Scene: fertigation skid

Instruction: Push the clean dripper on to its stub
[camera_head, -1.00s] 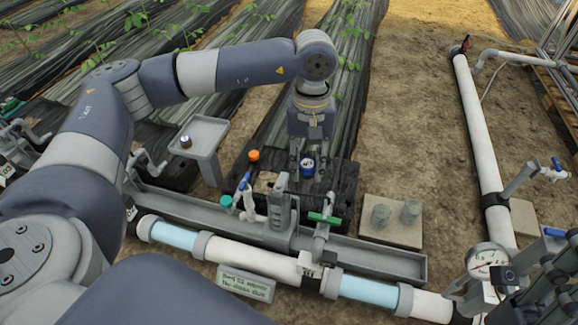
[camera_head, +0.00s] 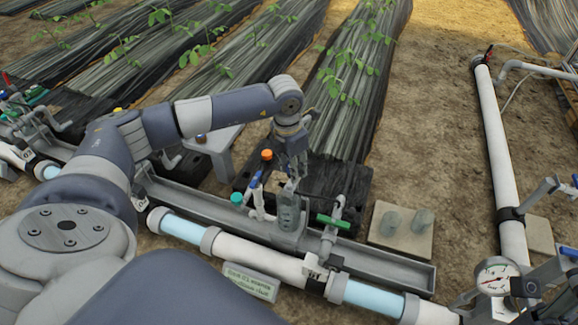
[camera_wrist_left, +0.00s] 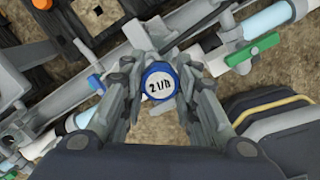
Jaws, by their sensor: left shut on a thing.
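The dripper (camera_wrist_left: 160,82) is a small round piece with a blue rim and a white face marked "2 l/h", in the middle of the wrist view. My left gripper (camera_head: 291,180) is shut on it, with one finger on each side in the wrist view. In the head view the gripper points down just over a grey upright holder (camera_head: 289,212) on the grey channel. The stub cannot be picked out for certain; the gripper and dripper cover the spot below. Whether the dripper touches anything underneath cannot be told. My right gripper is not in view.
A green-handled valve (camera_head: 333,221) stands close right of the holder. A blue-handled valve (camera_head: 256,181), an orange cap (camera_head: 267,155) and a teal cap (camera_head: 237,198) are on its left. A pale slab (camera_head: 401,234) with two grey cylinders lies right. A white pipe (camera_head: 255,262) runs in front.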

